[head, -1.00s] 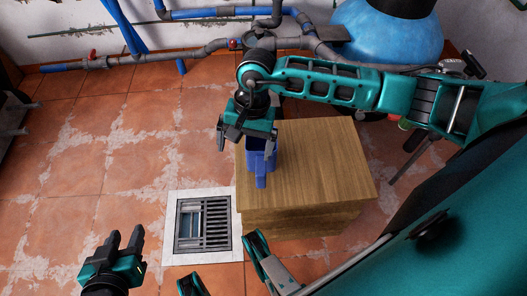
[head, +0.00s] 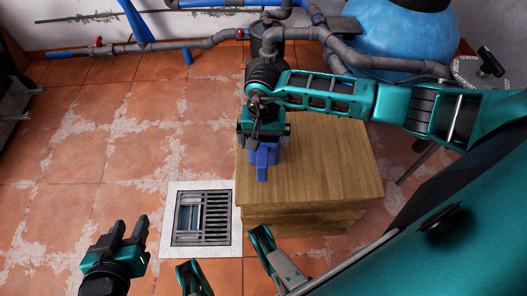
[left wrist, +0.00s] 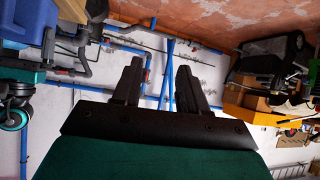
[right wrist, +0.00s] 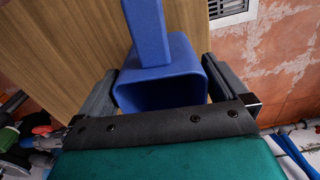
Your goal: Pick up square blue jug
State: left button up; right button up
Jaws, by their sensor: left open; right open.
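The square blue jug (head: 263,158) stands on the wooden block, near its left edge, partly hidden under my right gripper. In the right wrist view the jug (right wrist: 162,62) shows its open square mouth and a flat handle. My right gripper (head: 263,140) is open, with one finger on each side of the jug; whether they touch it I cannot tell. Its fingers (right wrist: 165,95) also frame the jug in the right wrist view. My left gripper (head: 130,230) is open and empty, low at the left, away from the block. Its fingers (left wrist: 157,80) have nothing between them.
The wooden block (head: 330,175) has clear top to the right of the jug. A floor drain (head: 202,218) lies left of the block. Pipes (head: 200,43) run along the wall and a blue tank (head: 390,40) stands behind.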

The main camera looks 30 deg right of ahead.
notch_tip(320, 180, down, 4)
jog(key=shift+r+b, duration=0.15)
jog(key=shift+b, duration=0.25)
jog(key=shift+r, duration=0.1)
jog(key=c, duration=0.8)
